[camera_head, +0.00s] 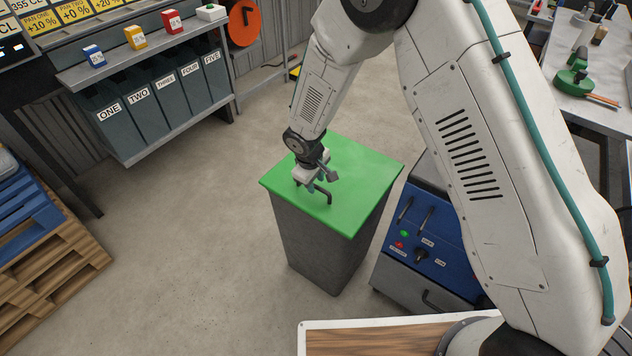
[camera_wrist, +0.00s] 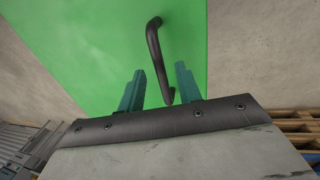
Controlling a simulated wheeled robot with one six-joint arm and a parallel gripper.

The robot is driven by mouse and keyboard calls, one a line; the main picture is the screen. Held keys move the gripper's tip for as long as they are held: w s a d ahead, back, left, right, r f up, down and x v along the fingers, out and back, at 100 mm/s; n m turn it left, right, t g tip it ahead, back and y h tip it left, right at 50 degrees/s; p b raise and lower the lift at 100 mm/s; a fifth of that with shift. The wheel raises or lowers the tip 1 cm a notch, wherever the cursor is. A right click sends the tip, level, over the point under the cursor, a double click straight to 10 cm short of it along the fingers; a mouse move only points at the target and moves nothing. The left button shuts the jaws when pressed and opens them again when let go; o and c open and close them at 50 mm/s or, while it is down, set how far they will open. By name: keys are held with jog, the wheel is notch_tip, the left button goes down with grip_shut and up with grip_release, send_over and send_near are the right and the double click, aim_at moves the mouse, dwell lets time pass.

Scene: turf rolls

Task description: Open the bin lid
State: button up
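The grey bin (camera_head: 316,245) stands on the floor in the middle of the head view, its flat green lid (camera_head: 355,180) lying closed on top. The lid has a black bar handle (camera_head: 323,193), which also shows in the wrist view (camera_wrist: 153,45). My gripper (camera_head: 314,185) is low over the lid at the handle. In the wrist view its two teal fingers (camera_wrist: 158,82) are apart, and the near end of the handle lies between them. I see a gap between the handle and each finger.
A blue-fronted cabinet (camera_head: 430,245) with knobs and handles stands close to the bin's right. A shelf with labelled dark bins (camera_head: 150,110) is at the back left. A wooden pallet (camera_head: 60,265) is at the left. The floor left of the bin is clear.

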jog(key=shift+d+f, duration=0.1)
jog(key=shift+f, duration=0.4)
grip_shut()
jog(key=shift+r, duration=0.2)
